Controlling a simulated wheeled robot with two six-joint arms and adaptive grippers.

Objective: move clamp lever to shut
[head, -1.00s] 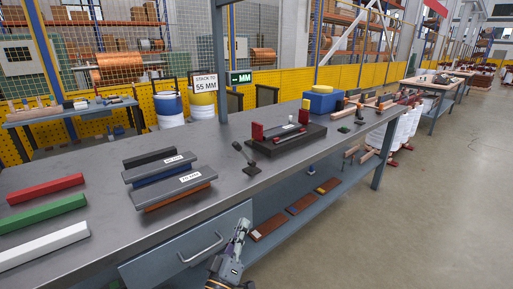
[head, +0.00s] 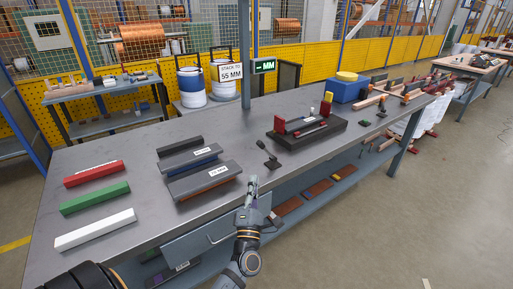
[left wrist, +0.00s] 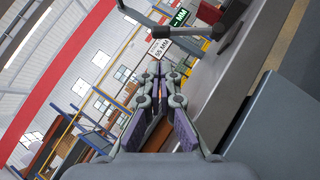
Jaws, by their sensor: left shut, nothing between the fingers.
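The black clamp lever (head: 267,155) stands on the grey bench near its front edge, its arm tilted up to the left. In the left wrist view the lever's dark handle (left wrist: 180,32) shows large at the top, beyond my fingertips. The dark fixture (head: 306,134) right of it carries a red end block, a red post with a yellow top and a thin red bar. My left gripper (head: 252,184) is shut and empty at the bench's front edge, below the lever and apart from it. Its closed fingers (left wrist: 160,70) show in the wrist view. My right gripper is not in view.
Grey-topped bars (head: 204,180) lie left of the lever; red (head: 94,173), green (head: 95,198) and white (head: 95,229) bars lie further left. A blue box (head: 347,90) and a sign post (head: 246,70) stand behind. The drawer front (head: 200,242) is below my gripper.

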